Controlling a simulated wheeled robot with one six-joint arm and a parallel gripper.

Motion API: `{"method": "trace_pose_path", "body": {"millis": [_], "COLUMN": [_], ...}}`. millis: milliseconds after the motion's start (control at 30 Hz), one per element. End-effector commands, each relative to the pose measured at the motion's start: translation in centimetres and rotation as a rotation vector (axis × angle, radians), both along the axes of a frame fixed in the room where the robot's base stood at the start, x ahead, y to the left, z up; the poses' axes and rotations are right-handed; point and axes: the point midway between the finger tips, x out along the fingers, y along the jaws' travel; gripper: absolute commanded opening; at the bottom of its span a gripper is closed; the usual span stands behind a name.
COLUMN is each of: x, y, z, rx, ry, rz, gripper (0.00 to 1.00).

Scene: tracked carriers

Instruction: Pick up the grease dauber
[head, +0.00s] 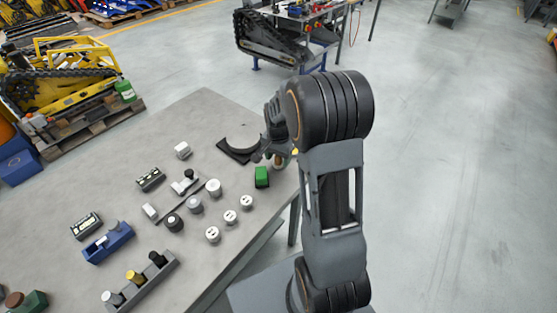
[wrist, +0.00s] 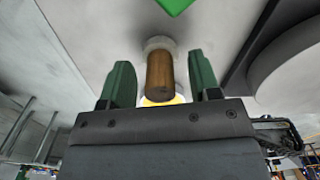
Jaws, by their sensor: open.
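The grease dauber is most likely the upright piece with a brown wooden handle (wrist: 160,74) and a pale round base, seen in the wrist view. In the head view it is mostly hidden by my gripper (head: 277,152), with a small tan part (head: 280,160) showing near the table's right edge. In the wrist view my gripper (wrist: 162,82) is open, its two green fingers on either side of the handle with a gap at each side. A bit of yellow shows below the handle.
A green block (head: 262,177) stands close by on the grey table (head: 120,190), and a black curved cradle (head: 238,150) lies just left of my gripper. Several white-topped cylinders, a blue holder (head: 108,242) and a grey rack (head: 140,283) stand further left and nearer.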

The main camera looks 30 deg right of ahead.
Motion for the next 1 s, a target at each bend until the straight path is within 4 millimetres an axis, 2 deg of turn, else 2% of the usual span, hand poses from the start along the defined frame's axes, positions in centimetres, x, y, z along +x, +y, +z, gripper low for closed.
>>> {"method": "trace_pose_path", "body": {"millis": [300, 867, 1000], "x": [-0.01, 0.01, 0.01], "y": [0.02, 0.01, 0.01], "z": [-0.47, -0.43, -0.42], "rx": [0.000, 0.000, 0.000], "ry": [0.000, 0.000, 0.000], "rz": [0.000, 0.000, 0.000], "gripper": [0.57, 0.04, 0.04]}}
